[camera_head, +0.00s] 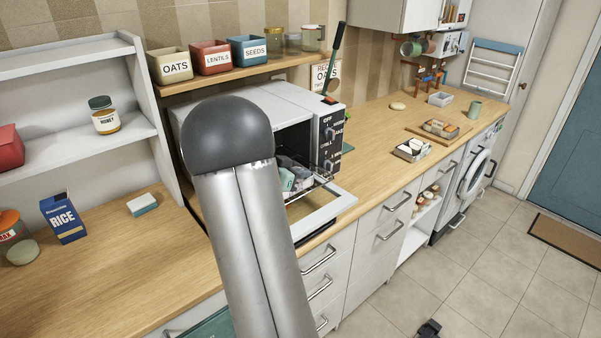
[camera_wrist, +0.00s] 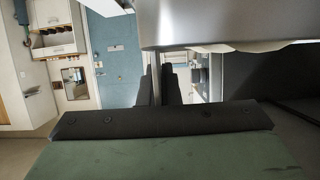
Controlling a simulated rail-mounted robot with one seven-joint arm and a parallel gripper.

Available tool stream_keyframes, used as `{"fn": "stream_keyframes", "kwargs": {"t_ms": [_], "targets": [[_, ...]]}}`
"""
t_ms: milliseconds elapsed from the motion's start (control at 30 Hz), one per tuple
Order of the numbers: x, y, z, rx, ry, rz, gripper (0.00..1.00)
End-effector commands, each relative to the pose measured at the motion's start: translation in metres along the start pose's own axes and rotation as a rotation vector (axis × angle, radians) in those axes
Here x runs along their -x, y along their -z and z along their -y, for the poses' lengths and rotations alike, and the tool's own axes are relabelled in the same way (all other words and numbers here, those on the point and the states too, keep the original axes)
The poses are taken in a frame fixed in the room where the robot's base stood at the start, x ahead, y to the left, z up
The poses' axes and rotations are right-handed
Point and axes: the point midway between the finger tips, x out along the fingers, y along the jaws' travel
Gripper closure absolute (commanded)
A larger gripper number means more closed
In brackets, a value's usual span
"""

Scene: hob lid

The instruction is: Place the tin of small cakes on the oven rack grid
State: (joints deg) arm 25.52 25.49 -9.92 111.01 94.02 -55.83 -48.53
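The countertop oven (camera_head: 328,130) stands with its glass door (camera_head: 325,212) folded down. Thin wires of the rack grid (camera_head: 322,179) show at its mouth. My gripper (camera_head: 292,178) is at the oven opening, partly hidden behind my arm. In the wrist view, the two dark fingers (camera_wrist: 161,87) are close together, with a thin pale edge between them. A large silvery body (camera_wrist: 230,22), apparently the tin of small cakes, sits right beyond the fingertips. The cakes cannot be made out, and I cannot tell whether the tin touches the rack.
My arm covers the oven's left side. A shelf above holds bins for oats (camera_head: 172,66), lentils (camera_head: 211,57) and seeds (camera_head: 248,50). A rice box (camera_head: 63,218) stands on the left counter. Small divided boxes (camera_head: 412,149) stand on the right counter. The counter between is mostly clear.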

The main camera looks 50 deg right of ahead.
Motion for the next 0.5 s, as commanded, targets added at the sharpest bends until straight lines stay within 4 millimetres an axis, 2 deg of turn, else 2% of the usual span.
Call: {"fn": "stream_keyframes", "kwargs": {"t_ms": [33,67,100,400,500], "targets": [[0.0,0.0,0.0,0.0,0.0,0.0,0.85],[0.0,0.0,0.0,0.0,0.0,0.0,0.77],[0.0,0.0,0.0,0.0,0.0,0.0,0.75],[0.001,0.002,0.0,0.0,0.0,0.0,0.75],[0.011,0.002,0.001,0.0,0.003,0.0,0.75]]}}
